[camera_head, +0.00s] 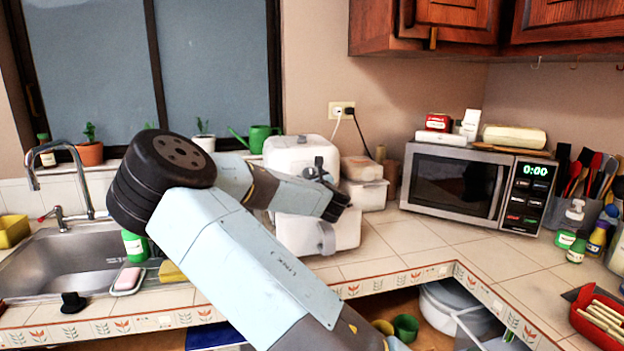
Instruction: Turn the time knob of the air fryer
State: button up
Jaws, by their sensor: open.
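The white air fryer (300,150) stands on the tiled counter left of the microwave, partly covered by my arm. Its lower part and grey handle (326,238) show below my gripper. A small dark part shows at its front near the top, just above my gripper; I cannot tell clearly whether it is the time knob. My gripper (342,200) is in front of the air fryer's upper front, pointing right. It is open, and nothing shows between its fingers. Whether it touches the air fryer cannot be told.
White containers (364,192) stand right beside the air fryer, and the microwave (477,187) is farther right. The sink (70,266) with its tap is at left. A green watering can (258,137) is behind. The counter in front of the microwave is clear.

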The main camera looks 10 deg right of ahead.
jog(key=shift+c, duration=0.2)
jog(key=c, duration=1)
jog(key=shift+m, duration=0.3)
jog(key=shift+a+m, duration=0.1)
jog(key=shift+m, duration=4.1)
jog(key=o, duration=1)
